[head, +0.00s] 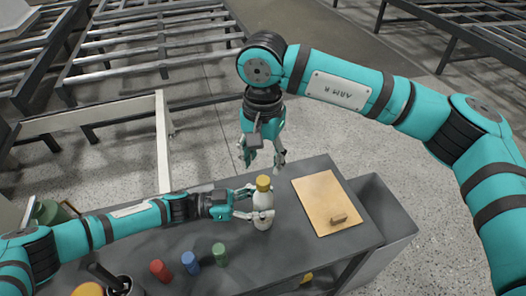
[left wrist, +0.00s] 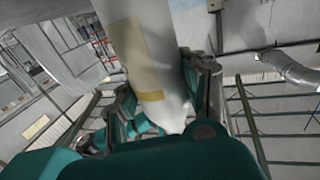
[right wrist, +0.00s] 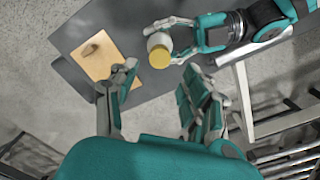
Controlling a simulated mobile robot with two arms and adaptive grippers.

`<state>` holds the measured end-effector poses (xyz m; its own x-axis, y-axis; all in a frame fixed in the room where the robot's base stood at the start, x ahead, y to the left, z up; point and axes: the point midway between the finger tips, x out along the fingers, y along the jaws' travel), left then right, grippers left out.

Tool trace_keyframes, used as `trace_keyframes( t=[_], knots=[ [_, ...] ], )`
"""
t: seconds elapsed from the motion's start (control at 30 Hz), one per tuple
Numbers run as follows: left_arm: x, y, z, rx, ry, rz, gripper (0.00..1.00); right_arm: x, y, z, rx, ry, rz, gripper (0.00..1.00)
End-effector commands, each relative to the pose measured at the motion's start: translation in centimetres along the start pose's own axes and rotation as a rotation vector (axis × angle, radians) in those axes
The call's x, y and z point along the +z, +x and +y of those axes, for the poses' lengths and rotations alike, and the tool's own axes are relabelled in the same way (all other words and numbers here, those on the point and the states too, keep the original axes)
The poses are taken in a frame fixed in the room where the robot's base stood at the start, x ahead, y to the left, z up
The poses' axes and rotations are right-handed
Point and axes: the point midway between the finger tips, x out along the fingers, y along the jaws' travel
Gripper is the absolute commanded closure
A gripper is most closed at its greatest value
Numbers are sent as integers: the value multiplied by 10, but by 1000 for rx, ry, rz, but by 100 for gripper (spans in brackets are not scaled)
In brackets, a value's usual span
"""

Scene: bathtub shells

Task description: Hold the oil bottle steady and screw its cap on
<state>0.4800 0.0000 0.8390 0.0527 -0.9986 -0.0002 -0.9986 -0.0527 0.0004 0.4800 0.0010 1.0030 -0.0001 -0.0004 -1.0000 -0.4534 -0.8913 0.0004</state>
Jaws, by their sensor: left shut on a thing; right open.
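The oil bottle (head: 262,203) is white and stands upright near the far edge of the dark table. Its yellow cap (head: 263,183) sits on top; how tightly it is seated cannot be told. My left gripper (head: 258,203) is shut around the bottle's body. In the left wrist view the white bottle (left wrist: 147,60) with a tan label fills the middle, between the fingers. My right gripper (head: 262,164) is open and empty, pointing down beyond and above the cap. In the right wrist view the yellow cap (right wrist: 160,56) lies ahead, between and beyond the open fingers (right wrist: 158,76), not touching them.
A tan board (head: 325,197) with a small brown block (head: 338,219) lies on the table to the right. Red (head: 160,271), blue (head: 190,263) and green (head: 220,255) cylinders stand at the front left. A grey bin (head: 385,222) adjoins the right side.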

Motion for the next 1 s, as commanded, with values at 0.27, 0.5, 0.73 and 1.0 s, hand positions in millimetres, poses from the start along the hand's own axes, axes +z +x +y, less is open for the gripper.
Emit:
trace_keyframes(
  t=[0.27,0.5,0.73,1.0],
  knots=[
    [0,0,0,0,0,0,100,0,44,1,2,1,-3,52],
    [0,0,0,0,0,0,100,0,63,0,0,1,-1,52],
    [0,0,0,0,0,0,100,0,65,0,0,1,-1,52],
    [0,0,0,0,0,0,100,0,65,0,0,1,-1,78]
  ],
)
